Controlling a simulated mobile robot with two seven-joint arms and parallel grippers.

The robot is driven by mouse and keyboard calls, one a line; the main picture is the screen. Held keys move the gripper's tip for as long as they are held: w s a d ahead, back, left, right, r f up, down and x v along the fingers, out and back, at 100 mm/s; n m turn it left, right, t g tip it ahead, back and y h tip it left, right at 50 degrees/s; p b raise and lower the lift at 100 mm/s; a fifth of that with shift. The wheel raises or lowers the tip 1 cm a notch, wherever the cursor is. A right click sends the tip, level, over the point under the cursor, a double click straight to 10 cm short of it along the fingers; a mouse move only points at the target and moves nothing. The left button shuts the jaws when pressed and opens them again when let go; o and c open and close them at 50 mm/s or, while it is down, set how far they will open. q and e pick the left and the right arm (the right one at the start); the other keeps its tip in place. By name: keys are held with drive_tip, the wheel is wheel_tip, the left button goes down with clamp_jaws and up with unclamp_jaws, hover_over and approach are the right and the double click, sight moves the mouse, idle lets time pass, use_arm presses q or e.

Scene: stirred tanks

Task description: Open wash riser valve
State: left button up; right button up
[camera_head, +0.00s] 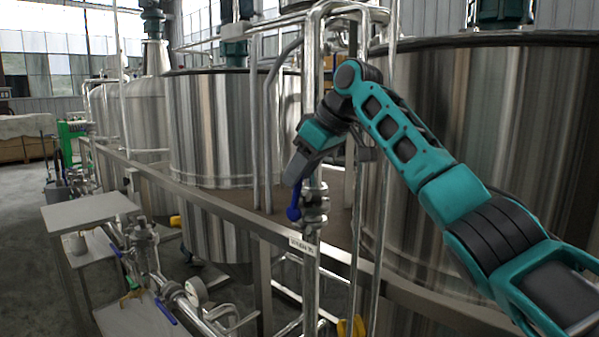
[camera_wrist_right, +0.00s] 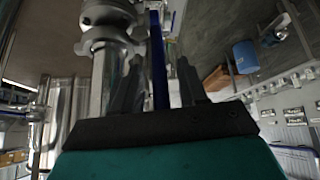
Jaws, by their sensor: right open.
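The wash riser valve (camera_head: 315,207) is a metal fitting on a vertical steel pipe, just above a white label plate (camera_head: 302,246). Its blue lever handle (camera_head: 293,207) hangs down on the left side of the valve. My right gripper (camera_head: 294,181) reaches the handle from above. In the right wrist view the blue handle (camera_wrist_right: 158,62) runs between the two dark fingers of my right gripper (camera_wrist_right: 158,88), which are open with gaps beside it. The valve body (camera_wrist_right: 106,28) is just left of the fingers there. My left gripper is not in view.
Large steel tanks (camera_head: 215,125) stand behind a metal frame rail (camera_head: 225,212). Other vertical pipes stand close to the riser. At lower left are a small table (camera_head: 88,210) and low piping with more blue handles (camera_head: 165,311). The floor at far left is mostly free.

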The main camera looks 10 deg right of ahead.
drive_tip(key=v, duration=1.2)
drive_tip(key=shift+r, duration=0.15)
drive_tip(key=shift+s, duration=0.1)
